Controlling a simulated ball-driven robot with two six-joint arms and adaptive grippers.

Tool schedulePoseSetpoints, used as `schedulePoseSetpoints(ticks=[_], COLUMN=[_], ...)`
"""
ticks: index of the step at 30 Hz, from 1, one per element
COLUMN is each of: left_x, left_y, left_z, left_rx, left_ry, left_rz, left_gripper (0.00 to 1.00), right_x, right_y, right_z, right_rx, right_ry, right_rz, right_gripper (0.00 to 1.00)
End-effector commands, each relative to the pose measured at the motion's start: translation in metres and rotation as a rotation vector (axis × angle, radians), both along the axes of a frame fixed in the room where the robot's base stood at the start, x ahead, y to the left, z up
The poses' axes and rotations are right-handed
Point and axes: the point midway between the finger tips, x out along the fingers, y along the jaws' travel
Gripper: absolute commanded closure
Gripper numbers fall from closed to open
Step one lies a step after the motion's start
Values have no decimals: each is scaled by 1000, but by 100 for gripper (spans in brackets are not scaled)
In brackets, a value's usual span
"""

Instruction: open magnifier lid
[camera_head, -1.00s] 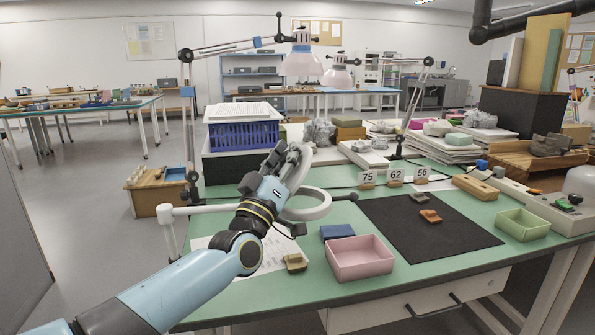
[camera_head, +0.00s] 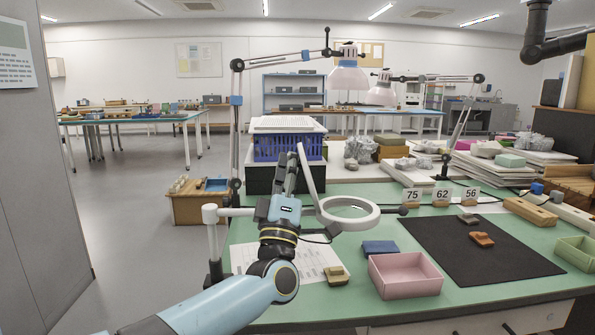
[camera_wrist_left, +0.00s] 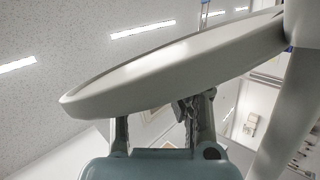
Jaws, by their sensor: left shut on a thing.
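The magnifier is a white ring (camera_head: 349,224) on a pale arm above the left part of the green bench. Its round white lid (camera_head: 307,168) stands raised at the ring's left side, seen almost edge-on and tilted slightly left. My left gripper (camera_head: 291,172) is at the lid's left face, shut on the lid. In the left wrist view the lid (camera_wrist_left: 170,65) crosses the picture as a broad disc in front of the fingers, and the fingertips are partly hidden behind it. My right gripper is not in view.
A pink box (camera_head: 405,285), a blue block (camera_head: 380,247) and a tan sherd (camera_head: 337,276) lie below the ring. A black mat (camera_head: 470,262) with two sherds is to the right. A blue crate (camera_head: 287,146) stands behind the gripper. Lamp arms rise behind.

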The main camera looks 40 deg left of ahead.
Motion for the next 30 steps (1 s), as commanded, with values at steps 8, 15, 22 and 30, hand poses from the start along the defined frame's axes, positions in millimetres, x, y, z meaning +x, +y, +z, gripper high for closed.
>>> schedulePoseSetpoints(ticks=[8, 15, 22, 30], left_x=[-4, -7, -7, -7], left_y=[3, 5, 5, 5], left_z=[-13, -13, -13, -13], left_rx=[-87, -108, -109, -108], left_ry=[-75, -103, -105, -104], left_rz=[-8, -8, -7, -5], left_gripper=[100, 100, 100, 72], right_x=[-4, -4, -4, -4], right_y=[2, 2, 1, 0], right_z=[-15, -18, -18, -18], right_rx=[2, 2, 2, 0], right_ry=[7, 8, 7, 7], right_rz=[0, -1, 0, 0], right_gripper=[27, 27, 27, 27])
